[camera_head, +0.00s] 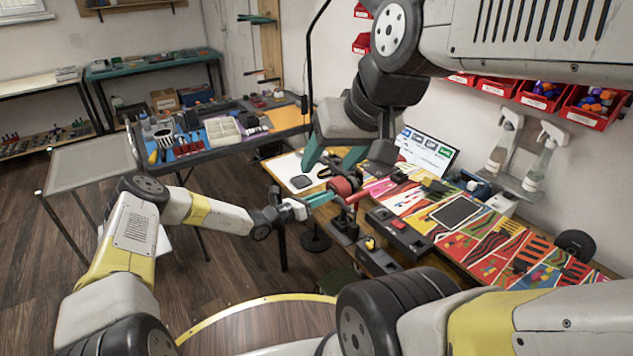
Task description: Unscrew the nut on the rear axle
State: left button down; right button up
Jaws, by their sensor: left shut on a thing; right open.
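A red wheel (342,187) sits on the axle of a red truck (357,196), held up on a dark stand (344,228) at the near left end of the workbench. My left gripper (318,199) comes in from the left, its teal fingertips at the wheel's outer face. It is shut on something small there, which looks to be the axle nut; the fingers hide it. My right gripper (333,159) hangs above the wheel, pointing down, with its teal fingers apart and nothing seen between them.
The workbench (590,262) carries a colourful patterned mat, a black box (398,232) and a small screen (427,150). Red bins (594,107) and spray bottles (538,160) are at the right wall. A tool table (206,158) stands at left. Open floor lies between.

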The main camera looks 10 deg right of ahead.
pick_arm(q)
jog(key=n, duration=0.5)
jog(key=c, duration=1.1)
grip_release()
jog(key=shift+c, duration=1.4)
jog(key=m, duration=0.4)
jog(key=shift+m, duration=0.9)
